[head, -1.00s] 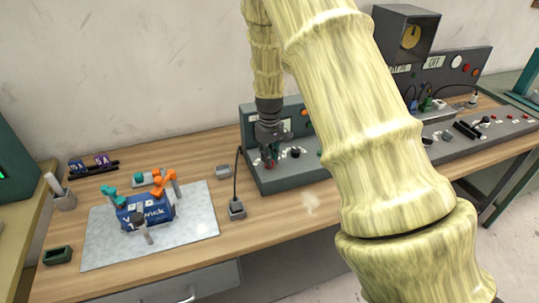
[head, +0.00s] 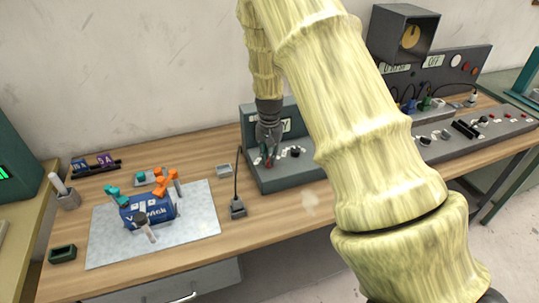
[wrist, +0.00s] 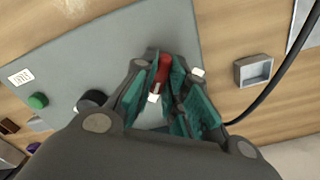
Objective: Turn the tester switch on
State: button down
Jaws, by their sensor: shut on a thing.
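The tester is a grey console (head: 290,180) on the wooden bench, with its sloped front panel below my gripper. Its switch appears to be the red-capped lever (wrist: 163,70), seen in the wrist view between the teal pads of my gripper (wrist: 168,78). My gripper (head: 268,158) is shut on this red lever at the left end of the panel in the head view. The lever's base and exact tilt are partly hidden by the fingers.
A black knob (wrist: 91,100) and a green button (wrist: 38,101) sit beside the lever on the panel. A black cable rises from a small box (head: 237,208) left of the console. A blue block with orange and teal clamps (head: 150,210) stands on a grey mat (head: 105,250).

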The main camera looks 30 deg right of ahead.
jog(key=shift+w+d+r+m, duration=0.1)
jog(key=shift+w+r+m, duration=0.05)
jog(key=shift+m, duration=1.05)
jog(key=c, duration=1.4)
grip_release()
jog(key=shift+c, duration=0.2)
notch_tip(320, 180, up, 12)
jog(key=shift+f, duration=0.2)
